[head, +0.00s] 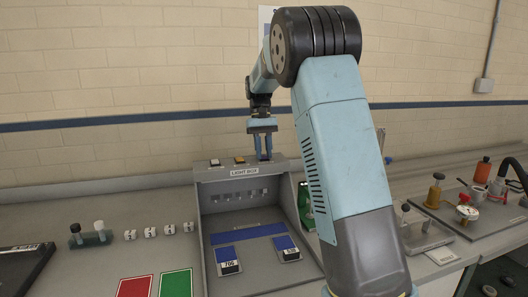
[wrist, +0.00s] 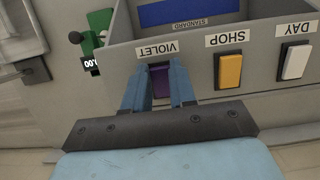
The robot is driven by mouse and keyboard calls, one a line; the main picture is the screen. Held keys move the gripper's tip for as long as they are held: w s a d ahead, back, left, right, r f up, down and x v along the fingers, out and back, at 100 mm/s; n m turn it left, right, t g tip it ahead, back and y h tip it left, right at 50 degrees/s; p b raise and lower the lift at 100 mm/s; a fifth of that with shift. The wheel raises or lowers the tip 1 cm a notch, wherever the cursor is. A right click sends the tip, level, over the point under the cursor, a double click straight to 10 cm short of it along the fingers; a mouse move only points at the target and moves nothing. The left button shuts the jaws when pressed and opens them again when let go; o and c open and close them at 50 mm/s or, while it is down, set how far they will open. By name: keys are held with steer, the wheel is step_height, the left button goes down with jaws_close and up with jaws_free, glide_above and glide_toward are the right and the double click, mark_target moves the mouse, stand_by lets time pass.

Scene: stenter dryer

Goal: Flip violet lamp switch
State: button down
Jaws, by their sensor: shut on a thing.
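The violet lamp switch (wrist: 161,80) is a purple rocker on top of the light box, beside its VIOLET label in the wrist view. My gripper (wrist: 159,75) has its blue fingers on either side of this switch, shut on it. In the head view my gripper (head: 263,154) points down at the right end of the light box (head: 212,176) top, and its fingers hide the violet switch there. The orange SHOP switch (wrist: 229,71) and the white DAY switch (wrist: 295,62) sit in the same row.
Inside the light box lie two blue samples with labels (head: 228,257). A red card (head: 135,287) and a green card (head: 176,284) lie at front left. A green device (wrist: 97,30) stands close beside the box.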

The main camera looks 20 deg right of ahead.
steer(key=c, duration=0.9)
jaws_free()
steer(key=shift+v, duration=6.85)
